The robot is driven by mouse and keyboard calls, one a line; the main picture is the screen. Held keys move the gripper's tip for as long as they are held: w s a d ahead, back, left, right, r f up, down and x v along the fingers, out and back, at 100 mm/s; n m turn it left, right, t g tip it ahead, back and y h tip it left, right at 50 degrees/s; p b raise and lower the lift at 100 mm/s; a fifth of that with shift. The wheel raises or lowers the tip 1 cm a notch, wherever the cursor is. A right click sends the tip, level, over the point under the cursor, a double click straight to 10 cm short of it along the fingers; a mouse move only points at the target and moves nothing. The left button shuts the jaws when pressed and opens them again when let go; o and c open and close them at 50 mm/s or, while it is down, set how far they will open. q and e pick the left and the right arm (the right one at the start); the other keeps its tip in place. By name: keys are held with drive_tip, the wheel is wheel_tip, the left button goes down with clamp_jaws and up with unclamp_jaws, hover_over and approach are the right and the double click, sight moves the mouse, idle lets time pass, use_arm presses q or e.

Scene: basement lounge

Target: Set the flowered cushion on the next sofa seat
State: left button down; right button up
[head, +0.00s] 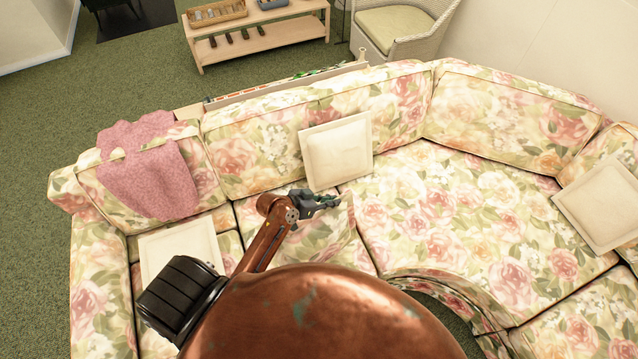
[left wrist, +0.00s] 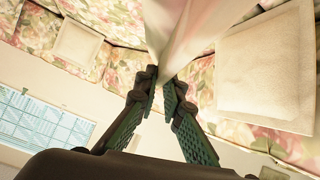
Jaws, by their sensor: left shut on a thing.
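The flowered cushion (head: 338,236) has the same rose pattern as the sofa (head: 480,215), so its outline is hard to pick out in the head view. My left gripper (head: 322,201) is above the seat area, just below a white back pillow, and is shut on the cushion's upper edge. In the left wrist view, the green-padded fingers (left wrist: 166,88) pinch the pale, blurred cushion cloth (left wrist: 190,32), which extends up out of the frame. I cannot tell whether the cushion's lower edge touches a seat. My right gripper is not in view.
White pillows rest at the sofa's middle back (head: 337,152), right side (head: 603,205) and left seat (head: 180,248). A pink throw (head: 148,168) hangs over the left backrest. The broad seat right of the gripper is clear. A wooden table (head: 262,42) and wicker chair (head: 400,28) stand behind.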

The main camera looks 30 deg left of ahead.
use_arm(q)
drive_tip(key=a, duration=0.1)
drive_tip(key=a+h, duration=0.1)
drive_tip(key=w+m+g, duration=0.1)
drive_tip(key=shift+a+f+h+p, duration=0.3)
drive_tip(key=shift+a+f+p, duration=0.1)
drive_tip(key=w+a+r+g+h, duration=0.1)
drive_tip(key=a+r+g+h, duration=0.1)
drive_tip(key=a, duration=0.2)
wheel_tip(320, 180, down, 7)
drive_tip(key=b, duration=0.6)
drive_tip(key=shift+w+m, duration=0.25)
drive_tip(key=shift+m, duration=0.05)
drive_tip(key=shift+r, duration=0.15)
drive_tip(key=c, duration=2)
unclamp_jaws()
